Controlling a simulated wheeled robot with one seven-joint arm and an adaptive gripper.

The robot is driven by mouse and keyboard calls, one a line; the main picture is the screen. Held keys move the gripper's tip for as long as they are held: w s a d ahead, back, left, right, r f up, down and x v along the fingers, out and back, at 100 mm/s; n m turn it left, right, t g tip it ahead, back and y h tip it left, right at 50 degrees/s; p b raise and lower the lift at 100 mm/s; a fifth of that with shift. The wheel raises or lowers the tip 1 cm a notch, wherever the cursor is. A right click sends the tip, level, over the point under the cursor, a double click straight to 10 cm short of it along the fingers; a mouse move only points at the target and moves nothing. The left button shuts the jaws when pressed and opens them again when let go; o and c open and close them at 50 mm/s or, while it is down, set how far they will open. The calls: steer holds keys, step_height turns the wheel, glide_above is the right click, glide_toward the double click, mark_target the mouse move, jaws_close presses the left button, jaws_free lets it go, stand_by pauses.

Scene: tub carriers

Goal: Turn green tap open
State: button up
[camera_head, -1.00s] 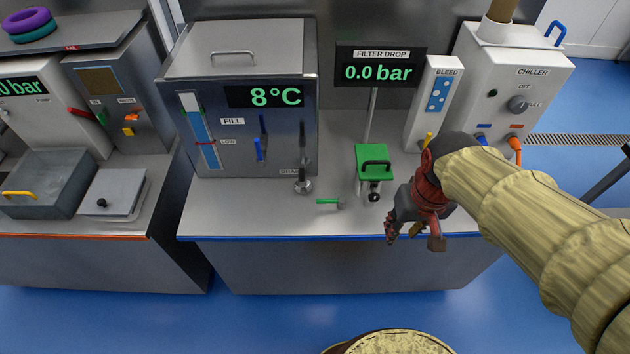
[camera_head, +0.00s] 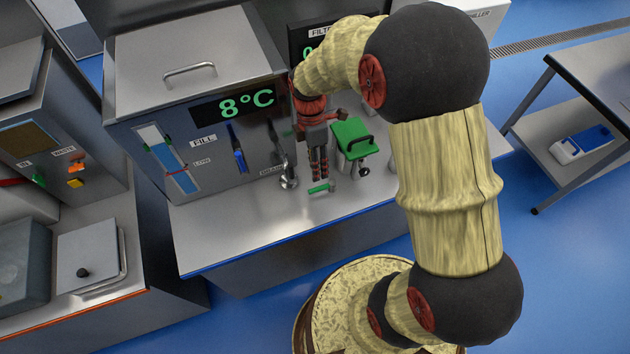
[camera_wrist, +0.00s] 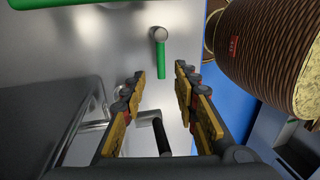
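The green tap is a short green lever (camera_head: 322,188) on a round grey knob, low on the bench top. In the wrist view the green lever (camera_wrist: 161,62) shows just beyond my fingertips, with its grey knob at the far end. My gripper (camera_head: 319,180) points down right above the lever in the head view. In the wrist view my gripper (camera_wrist: 159,78) has its two fingers spread apart, with nothing held between them. The lever lines up with the gap between the fingers. I cannot tell whether any finger touches it.
A metal tank (camera_head: 185,85) reading 8°C stands left of my gripper, with a drain spout (camera_head: 288,178) close by. A green-lidded filter housing (camera_head: 352,132) with a black handle stands close on the right. The bench's blue front edge (camera_head: 240,256) is near.

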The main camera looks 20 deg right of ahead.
steer(key=f, duration=0.2)
steer(key=s+f+b, duration=0.1)
steer(key=f, duration=0.2)
steer(key=f+b, duration=0.1)
steer(key=f, duration=0.1)
steer(key=shift+s+f, duration=0.2)
steer(key=shift+s, duration=0.1)
steer(key=shift+c, duration=0.2)
steer(key=c, duration=0.7)
jaws_close()
